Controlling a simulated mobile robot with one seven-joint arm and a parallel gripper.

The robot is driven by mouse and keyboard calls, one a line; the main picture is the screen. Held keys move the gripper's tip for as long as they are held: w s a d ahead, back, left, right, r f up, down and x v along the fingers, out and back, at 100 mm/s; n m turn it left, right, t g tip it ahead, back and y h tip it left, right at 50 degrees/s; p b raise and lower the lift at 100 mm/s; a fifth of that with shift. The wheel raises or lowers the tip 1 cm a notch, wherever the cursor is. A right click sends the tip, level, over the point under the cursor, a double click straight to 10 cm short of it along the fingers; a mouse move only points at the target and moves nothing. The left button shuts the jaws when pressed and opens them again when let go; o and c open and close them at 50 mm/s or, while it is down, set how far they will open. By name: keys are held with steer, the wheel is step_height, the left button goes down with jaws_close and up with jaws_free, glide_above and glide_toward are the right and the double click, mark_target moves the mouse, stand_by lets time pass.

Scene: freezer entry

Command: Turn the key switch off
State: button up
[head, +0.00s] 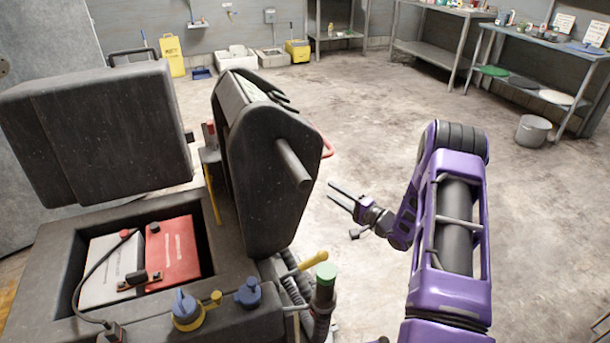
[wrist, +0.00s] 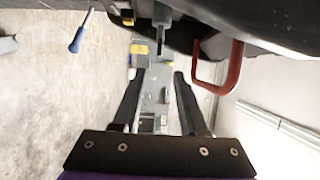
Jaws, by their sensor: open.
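My gripper (head: 331,190) is open and empty, in the air to the right of the dark machine console (head: 262,180). In the wrist view its two fingers (wrist: 158,76) stand apart with nothing between them. Beyond the fingertips, at the top of the wrist view, a grey fitting with a narrow dark piece (wrist: 161,38) projects from the machine. It may be the key switch, but I cannot tell for sure, nor which way it is turned. No key switch can be made out in the head view, where the console's far face is hidden.
A red loop handle (wrist: 231,72) juts out close to the right finger; it also shows in the head view (head: 327,148). A blue-handled lever (wrist: 80,36) is at upper left. The open battery bay holds a red battery (head: 178,250). Floor (head: 400,110) behind my gripper is clear.

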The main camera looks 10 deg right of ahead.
steer(key=b+x, duration=0.1)
steer(key=x, duration=1.1)
steer(key=shift+w+a, duration=0.2)
steer(key=shift+w, duration=0.15)
jaws_close()
